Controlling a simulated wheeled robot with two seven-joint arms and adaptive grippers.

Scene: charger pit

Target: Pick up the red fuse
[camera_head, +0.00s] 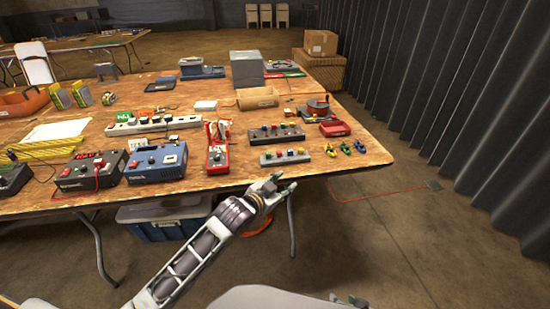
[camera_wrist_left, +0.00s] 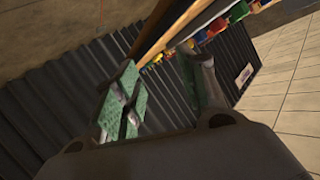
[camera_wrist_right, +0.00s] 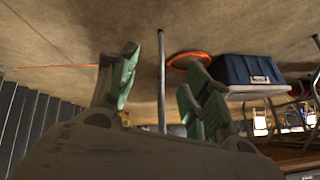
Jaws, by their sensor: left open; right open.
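A grey strip (camera_head: 285,157) near the table's front edge bears several small coloured pieces, and a small red piece (camera_head: 268,156) at its left end looks like the red fuse. Yellow, blue and green pieces (camera_head: 345,148) lie loose to its right. My left gripper (camera_head: 282,184) is open and empty, just in front of the table edge, below and apart from the strip. In the left wrist view its fingers (camera_wrist_left: 170,75) are apart; coloured pieces, one red (camera_wrist_left: 218,27), show beyond them, too small to identify. My right gripper (camera_wrist_right: 158,85) is open and empty, low in front of the table.
The wooden table (camera_head: 225,183) also holds a black strip (camera_head: 276,136), a red meter (camera_head: 218,157), a blue device (camera_head: 157,162) and a red tray (camera_head: 336,129). A blue bin (camera_head: 165,229) stands underneath. A corrugated wall (camera_head: 440,90) is at the right.

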